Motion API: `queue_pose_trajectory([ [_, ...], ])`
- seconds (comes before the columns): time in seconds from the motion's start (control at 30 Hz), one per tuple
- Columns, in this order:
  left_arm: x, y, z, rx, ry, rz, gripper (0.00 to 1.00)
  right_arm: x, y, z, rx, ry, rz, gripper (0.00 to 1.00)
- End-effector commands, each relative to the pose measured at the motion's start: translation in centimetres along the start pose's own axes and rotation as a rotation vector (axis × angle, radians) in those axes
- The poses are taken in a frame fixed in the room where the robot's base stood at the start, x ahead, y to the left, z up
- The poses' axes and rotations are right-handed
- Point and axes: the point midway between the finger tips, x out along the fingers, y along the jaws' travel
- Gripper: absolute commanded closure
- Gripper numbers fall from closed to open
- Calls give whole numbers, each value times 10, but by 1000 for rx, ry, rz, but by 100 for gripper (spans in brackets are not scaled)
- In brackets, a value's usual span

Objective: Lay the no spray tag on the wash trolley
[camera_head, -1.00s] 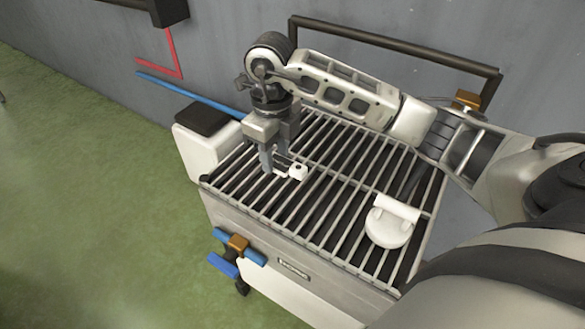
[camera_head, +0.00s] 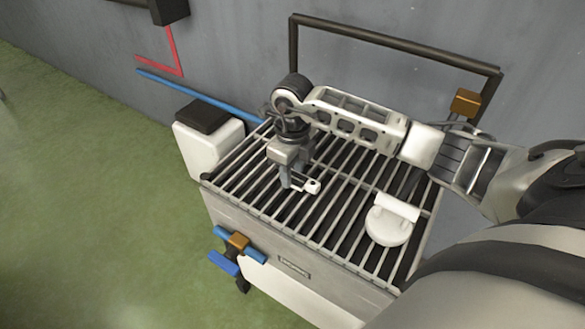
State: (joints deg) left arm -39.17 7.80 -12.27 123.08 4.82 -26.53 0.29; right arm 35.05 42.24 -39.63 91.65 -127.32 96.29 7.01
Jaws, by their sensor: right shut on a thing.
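The wash trolley (camera_head: 322,222) has a slatted metal top and a grey front panel with a small label. My right gripper (camera_head: 289,184) points down over the left middle of the slats. It is shut on a small white piece with a dark hole, which I take for the no spray tag (camera_head: 312,187). The tag sticks out to the right of the fingers, low over the slats; I cannot tell whether it touches them. My left gripper is not in view.
A white round item with a flat block (camera_head: 388,222) lies on the slats at the right. A white box with a dark top (camera_head: 208,140) adjoins the trolley's left side. A dark rail frame (camera_head: 390,42) rises behind. Slats between tag and round item are clear.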

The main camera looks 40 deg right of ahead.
Motion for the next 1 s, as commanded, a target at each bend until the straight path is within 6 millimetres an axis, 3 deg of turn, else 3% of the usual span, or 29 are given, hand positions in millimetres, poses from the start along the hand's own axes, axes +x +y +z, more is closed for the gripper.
queue_pose_trajectory([
  [0.07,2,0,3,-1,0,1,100,4,0,0,0,0,0,84],
  [0.1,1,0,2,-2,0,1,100,2,0,0,0,0,0,55],
  [0.17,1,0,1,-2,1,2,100,2,0,0,0,0,0,41],
  [0.57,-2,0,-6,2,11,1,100,-7,0,1,0,-3,-1,41],
  [1.0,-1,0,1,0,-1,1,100,-95,0,1,-1,-4,-3,41],
])
